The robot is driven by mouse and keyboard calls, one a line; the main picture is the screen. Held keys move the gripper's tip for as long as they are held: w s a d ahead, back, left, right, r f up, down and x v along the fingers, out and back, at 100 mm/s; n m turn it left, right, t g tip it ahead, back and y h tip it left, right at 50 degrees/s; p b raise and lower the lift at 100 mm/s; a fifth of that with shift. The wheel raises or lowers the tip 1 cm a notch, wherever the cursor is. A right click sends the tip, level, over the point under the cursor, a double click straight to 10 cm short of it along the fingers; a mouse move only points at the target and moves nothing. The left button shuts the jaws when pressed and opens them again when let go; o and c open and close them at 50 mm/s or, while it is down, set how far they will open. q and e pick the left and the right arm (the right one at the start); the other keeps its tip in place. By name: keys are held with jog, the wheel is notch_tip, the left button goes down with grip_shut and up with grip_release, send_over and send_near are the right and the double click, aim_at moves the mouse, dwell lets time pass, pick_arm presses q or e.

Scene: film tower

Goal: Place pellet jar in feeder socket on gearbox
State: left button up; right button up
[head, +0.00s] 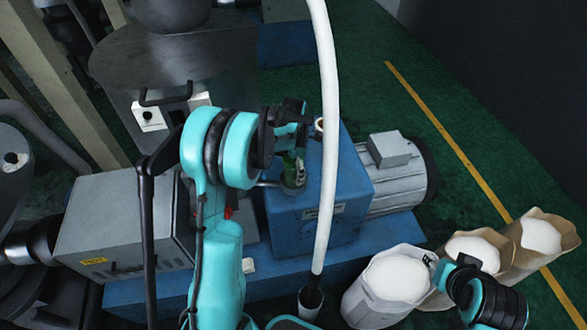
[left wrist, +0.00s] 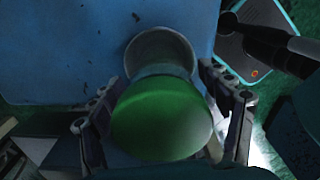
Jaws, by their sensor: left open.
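The green pellet jar (head: 292,172) is at the top of the blue gearbox (head: 322,212) in the head view. In the left wrist view the jar (left wrist: 162,118) lies between the two fingers of my left gripper (left wrist: 165,112), which are open. A round grey ring (left wrist: 160,42), which looks like the feeder socket, shows on the blue surface just behind the jar. The jar hides part of the ring, so I cannot tell how deeply it sits there. My left gripper (head: 295,130) is partly hidden in the head view. My right gripper (head: 438,268) is small, by the sacks.
A grey motor (head: 398,178) is attached to the gearbox's right side. A white hose (head: 325,130) runs down in front of the gearbox. Open sacks of white material (head: 395,278) stand at lower right. A grey box (head: 110,225) is at left. Green floor is clear at upper right.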

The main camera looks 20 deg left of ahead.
pick_arm(q)
jog(key=shift+r, duration=0.25)
notch_tip(320, 180, up, 11)
jog(key=p, duration=0.2)
jog(key=shift+f+p, duration=0.1)
jog(key=shift+p, duration=0.2)
jog(key=shift+s+r, duration=0.1)
jog(key=shift+r, duration=0.55)
jog(key=s+d+r+m+t, duration=0.3)
jog(key=s+d+r+m, duration=0.3)
jog(key=s+m, duration=0.5)
jog(key=s+d+f+m+t, duration=0.1)
jog(key=s+d+m+t, duration=0.2)
jog(key=s+m, duration=0.7)
jog(key=shift+d+m+t, duration=0.3)
jog(key=shift+m+t, duration=0.3)
jog(key=shift+m, duration=2.7)
jog(key=shift+s, duration=0.1)
